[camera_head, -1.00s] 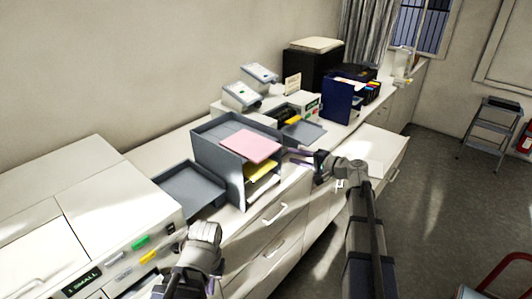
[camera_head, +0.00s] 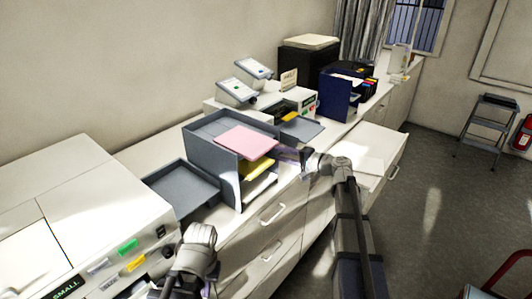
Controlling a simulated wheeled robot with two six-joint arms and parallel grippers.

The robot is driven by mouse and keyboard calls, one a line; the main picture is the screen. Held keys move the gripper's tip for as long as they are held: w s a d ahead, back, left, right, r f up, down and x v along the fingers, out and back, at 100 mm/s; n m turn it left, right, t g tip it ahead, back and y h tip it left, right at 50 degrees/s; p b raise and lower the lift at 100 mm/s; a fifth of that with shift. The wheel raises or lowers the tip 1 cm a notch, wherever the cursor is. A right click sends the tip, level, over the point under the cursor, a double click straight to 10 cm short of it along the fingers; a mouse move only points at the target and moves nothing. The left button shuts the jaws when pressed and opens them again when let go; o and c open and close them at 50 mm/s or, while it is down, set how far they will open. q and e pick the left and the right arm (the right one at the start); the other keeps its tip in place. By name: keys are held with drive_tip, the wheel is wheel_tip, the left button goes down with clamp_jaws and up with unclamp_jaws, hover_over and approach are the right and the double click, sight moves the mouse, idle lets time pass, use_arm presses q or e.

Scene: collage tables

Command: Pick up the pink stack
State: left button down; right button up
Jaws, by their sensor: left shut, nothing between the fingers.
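The pink stack (camera_head: 246,142) lies flat on the top level of a grey tray organizer (camera_head: 210,160), its right end sticking out past the front. My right gripper (camera_head: 282,153) is just right of the pink stack's end, at about its height, with a small gap between them. Its fingers look parted and empty, though small and dark. My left gripper (camera_head: 207,288) is low at the bottom of the picture, in front of the cabinet, shut and empty. Its fingers are mostly hidden behind the wrist.
Yellow (camera_head: 255,168) and white sheets lie on lower levels of the organizer. A flat grey tray (camera_head: 182,185) lies left of it. A white machine with coloured tabs (camera_head: 127,247) stands at the left. A blue file holder (camera_head: 338,97) stands further back.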

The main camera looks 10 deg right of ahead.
sight(267, 150)
drive_tip(key=shift+b+x, duration=0.6)
drive_tip(key=shift+x, duration=2.75)
drive_tip(key=shift+c, duration=0.8)
clamp_jaws()
drive_tip(key=shift+r, duration=0.15)
wheel_tip(267, 150, up, 3)
drive_tip(key=p, duration=0.3)
drive_tip(key=shift+f, duration=0.3)
